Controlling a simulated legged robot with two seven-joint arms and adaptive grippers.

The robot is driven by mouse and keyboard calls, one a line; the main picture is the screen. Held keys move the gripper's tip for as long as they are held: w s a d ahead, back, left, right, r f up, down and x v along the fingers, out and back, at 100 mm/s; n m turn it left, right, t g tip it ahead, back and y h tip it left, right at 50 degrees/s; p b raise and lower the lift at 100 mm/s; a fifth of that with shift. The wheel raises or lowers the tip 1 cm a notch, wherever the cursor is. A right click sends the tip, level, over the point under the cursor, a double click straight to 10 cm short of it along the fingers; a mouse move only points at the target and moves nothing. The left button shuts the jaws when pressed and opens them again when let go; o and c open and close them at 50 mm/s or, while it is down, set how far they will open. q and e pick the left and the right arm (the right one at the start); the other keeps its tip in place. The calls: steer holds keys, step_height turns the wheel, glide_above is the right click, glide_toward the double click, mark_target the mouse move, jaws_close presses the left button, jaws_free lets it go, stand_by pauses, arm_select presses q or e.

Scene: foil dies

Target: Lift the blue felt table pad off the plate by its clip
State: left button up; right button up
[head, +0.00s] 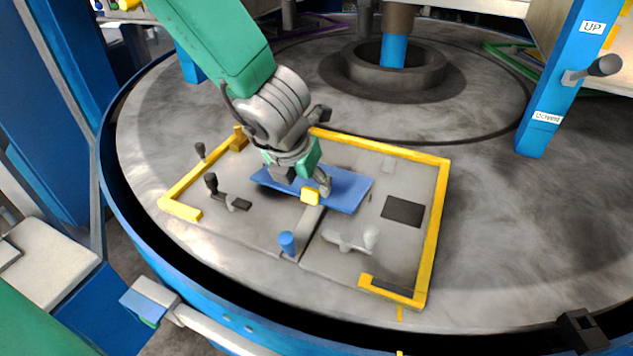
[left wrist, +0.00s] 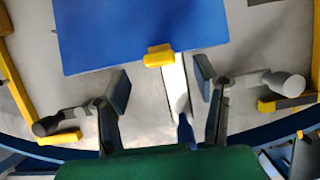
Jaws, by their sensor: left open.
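The blue felt table pad (head: 345,190) lies flat on the grey plate (head: 265,222), partly covered by my left gripper in the head view. Its yellow clip (head: 310,196) sits at the pad's near edge. The left wrist view shows the pad (left wrist: 140,30) at the top, with the clip (left wrist: 159,55) on its lower edge. My left gripper (left wrist: 162,84) is open and empty. Its two fingers stand apart, one to each side of the clip's line and short of the clip in the picture. My right gripper does not show.
Yellow strips (head: 436,230) edge the plate on the round grey table. A black-knobbed lever (head: 212,185), a blue knob (head: 287,242), a light grey handle (head: 350,242) and a dark rectangle (head: 403,210) surround the pad. A blue post (head: 560,85) stands right.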

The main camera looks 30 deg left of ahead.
mark_target(310, 189)
arm_select(q)
steer(key=x, duration=0.4)
steer(key=shift+w+a+f, duration=0.1)
steer(key=shift+w+a+f+b, duration=0.2)
steer(key=shift+w+f+b, duration=0.05)
steer(key=shift+b, duration=0.05)
steer(key=shift+s+d+r, duration=0.15)
steer(key=shift+s, duration=0.05)
steer(key=shift+c, duration=1.2)
steer(key=shift+d, duration=0.25)
steer(key=c, duration=1)
steer(key=shift+a+r, duration=0.1)
